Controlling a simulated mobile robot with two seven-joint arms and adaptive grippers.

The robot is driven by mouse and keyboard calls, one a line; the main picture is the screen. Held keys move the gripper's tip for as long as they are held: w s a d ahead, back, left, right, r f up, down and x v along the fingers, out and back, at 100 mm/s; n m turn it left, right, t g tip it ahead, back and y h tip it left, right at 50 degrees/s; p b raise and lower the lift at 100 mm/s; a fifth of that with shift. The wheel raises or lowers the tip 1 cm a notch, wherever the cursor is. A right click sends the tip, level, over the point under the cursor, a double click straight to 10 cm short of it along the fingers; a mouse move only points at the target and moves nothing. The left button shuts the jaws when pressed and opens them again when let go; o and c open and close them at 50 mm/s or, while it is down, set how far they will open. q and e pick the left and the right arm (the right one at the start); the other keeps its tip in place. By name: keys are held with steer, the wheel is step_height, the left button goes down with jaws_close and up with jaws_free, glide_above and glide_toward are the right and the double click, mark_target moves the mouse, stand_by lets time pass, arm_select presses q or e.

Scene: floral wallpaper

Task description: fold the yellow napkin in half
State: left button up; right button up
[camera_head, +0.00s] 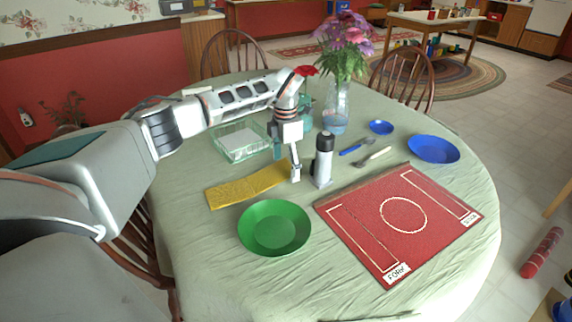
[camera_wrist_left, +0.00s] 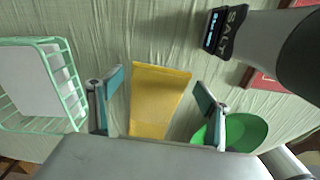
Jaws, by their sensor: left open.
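The yellow napkin (camera_head: 244,187) lies flat on the green tablecloth, left of the middle of the table, as a long strip running up to the right. In the left wrist view the napkin (camera_wrist_left: 158,98) shows between my two fingers. My left gripper (camera_head: 295,178) points down at the napkin's right end, close to the salt shaker. I cannot tell whether the fingertips touch the cloth. My right gripper is not in view.
The salt shaker (camera_head: 322,162) stands just right of my left gripper. A green plate (camera_head: 274,228) is in front of the napkin. A green wire basket (camera_head: 242,142) is behind it. A red placemat (camera_head: 400,218), blue bowl (camera_head: 433,149), cutlery (camera_head: 372,156) and flower vase (camera_head: 338,98) are farther right.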

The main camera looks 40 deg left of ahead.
arm_select(q)
steer(key=c, duration=0.7)
steer(key=shift+c, duration=0.2)
steer(key=shift+r, duration=0.1)
